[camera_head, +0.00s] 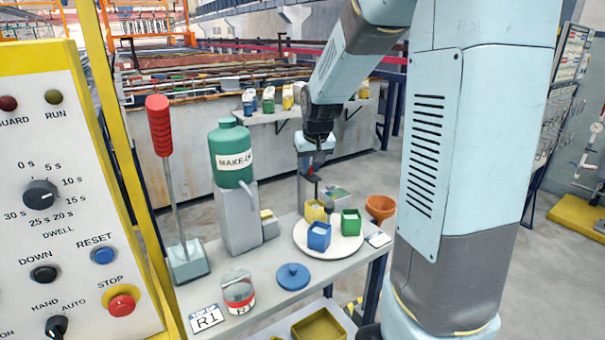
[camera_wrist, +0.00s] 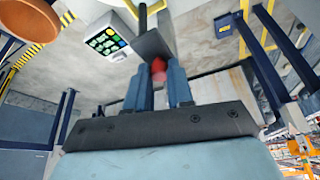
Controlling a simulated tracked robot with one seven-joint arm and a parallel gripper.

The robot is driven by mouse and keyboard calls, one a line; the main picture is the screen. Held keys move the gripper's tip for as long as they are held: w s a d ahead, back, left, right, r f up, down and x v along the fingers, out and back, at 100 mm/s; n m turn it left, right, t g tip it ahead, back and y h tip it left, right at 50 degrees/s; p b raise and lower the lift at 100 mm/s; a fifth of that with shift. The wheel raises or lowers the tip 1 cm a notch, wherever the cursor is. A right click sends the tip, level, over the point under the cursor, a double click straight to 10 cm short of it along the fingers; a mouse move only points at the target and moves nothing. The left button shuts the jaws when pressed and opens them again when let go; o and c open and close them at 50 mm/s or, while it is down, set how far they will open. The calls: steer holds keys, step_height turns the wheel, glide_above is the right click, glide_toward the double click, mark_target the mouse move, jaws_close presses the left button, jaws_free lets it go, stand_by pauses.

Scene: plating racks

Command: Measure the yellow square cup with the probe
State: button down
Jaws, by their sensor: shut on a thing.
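The yellow square cup (camera_head: 314,214) stands upright at the back left of a round white plate (camera_head: 344,249) on the bench. A blue square cup (camera_head: 319,237) and a green square cup (camera_head: 350,223) stand on the same plate. My gripper (camera_head: 314,168) is above the yellow cup and shut on the dark probe (camera_head: 316,188), which points down toward the cup. In the head view I cannot tell whether its tip is inside the cup. In the wrist view my gripper (camera_wrist: 160,82) holds the probe (camera_wrist: 153,44), a grey block with a dark rod and a red spot. The cups do not show there.
A meter with green keys (camera_wrist: 105,42) lies near the probe. An orange bowl (camera_head: 380,207) stands right of the plate.

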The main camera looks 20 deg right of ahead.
steer(key=shift+w+r, duration=0.15)
steer(key=shift+r, duration=0.1)
steer(key=c, duration=1.2)
jaws_free()
steer(key=shift+o, duration=1.1)
steer(key=v, duration=1.3)
steer(key=shift+s+r, duration=0.25)
steer(key=shift+r, duration=0.05)
